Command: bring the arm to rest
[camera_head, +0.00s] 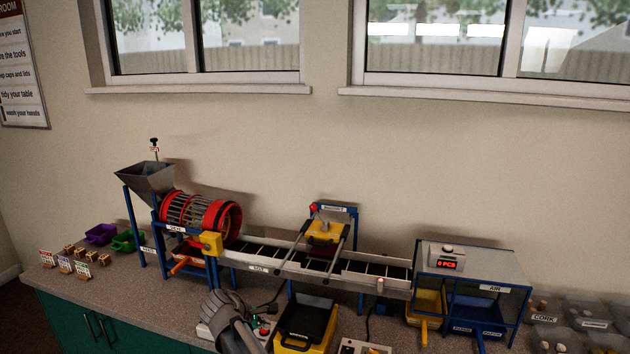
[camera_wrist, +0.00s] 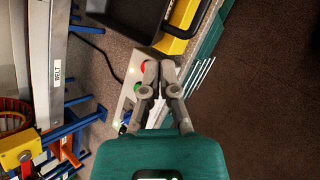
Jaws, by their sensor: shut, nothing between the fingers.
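My gripper (camera_wrist: 160,68) is shut and empty. In the wrist view its two grey fingers meet above a grey control box (camera_wrist: 131,92) that has a red button and a green button. In the head view the gripper (camera_head: 226,302) shows as a grey shape at the front edge of the bench, in front of the sorting machine. It partly covers the control box there. I cannot tell whether the fingers touch the box.
The machine has a hopper (camera_head: 147,178), a red drum (camera_head: 217,219), a belt (camera_head: 268,258) and a blue-framed air unit (camera_head: 468,268). A black-and-yellow tray (camera_head: 306,322) stands right of my gripper. Clear bins (camera_head: 587,312) stand at right. Dark floor (camera_wrist: 270,110) lies beyond the bench edge.

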